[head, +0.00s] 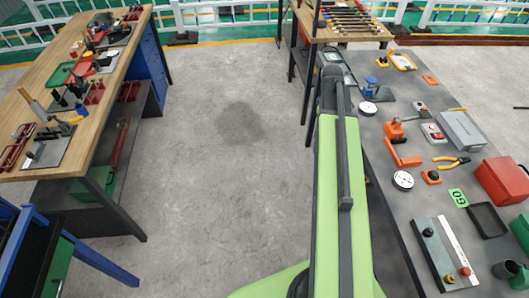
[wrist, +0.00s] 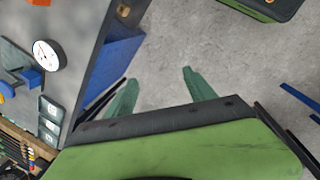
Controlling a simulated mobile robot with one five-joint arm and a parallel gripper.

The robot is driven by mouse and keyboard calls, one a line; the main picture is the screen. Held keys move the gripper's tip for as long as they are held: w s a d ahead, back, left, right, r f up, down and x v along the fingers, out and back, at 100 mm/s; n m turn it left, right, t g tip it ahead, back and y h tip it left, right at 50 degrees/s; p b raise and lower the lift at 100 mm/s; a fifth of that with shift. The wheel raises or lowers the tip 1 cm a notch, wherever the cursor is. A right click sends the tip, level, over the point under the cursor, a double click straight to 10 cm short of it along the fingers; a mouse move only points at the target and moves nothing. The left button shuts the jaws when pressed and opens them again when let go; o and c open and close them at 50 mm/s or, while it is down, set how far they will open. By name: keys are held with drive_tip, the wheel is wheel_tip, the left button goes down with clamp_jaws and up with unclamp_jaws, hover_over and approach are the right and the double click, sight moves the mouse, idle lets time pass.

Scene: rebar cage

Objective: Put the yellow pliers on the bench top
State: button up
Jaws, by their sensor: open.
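The yellow pliers (head: 452,162), with yellow handles and dark jaws, lie on the grey table (head: 385,185) at the right in the head view. They are not seen in the wrist view. My gripper (wrist: 160,88) shows two green fingers spread apart, with nothing between them. It is over the floor beside the grey table's edge. In the head view my arm hides the gripper's fingers. A wooden bench top (head: 98,85) stands at the left, with tools on it. Another wooden top (head: 345,28) is at the back, holding a row of tools.
Near the pliers are a red box (head: 503,182), a grey box (head: 461,130), an orange clamp (head: 402,150) and a round dial (head: 403,180). A dial (wrist: 46,56) also shows in the wrist view. The floor (head: 215,165) between the tables is clear.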

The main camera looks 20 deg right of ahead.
drive_tip(key=s+a+m+y, duration=0.1)
drive_tip(key=a+m, duration=0.5)
drive_tip(key=a, duration=2.9)
drive_tip(key=shift+s+f+m+g+y, duration=0.15)
drive_tip(key=shift+s+m+g+y, duration=0.2)
drive_tip(key=shift+s, duration=0.55)
wheel_tip(320, 180, down, 3)
drive_tip(key=b, duration=0.2)
drive_tip(key=shift+s+d+r+b, duration=0.1)
drive_tip(key=shift+r+b, duration=0.1)
drive_tip(key=shift+b, duration=0.1)
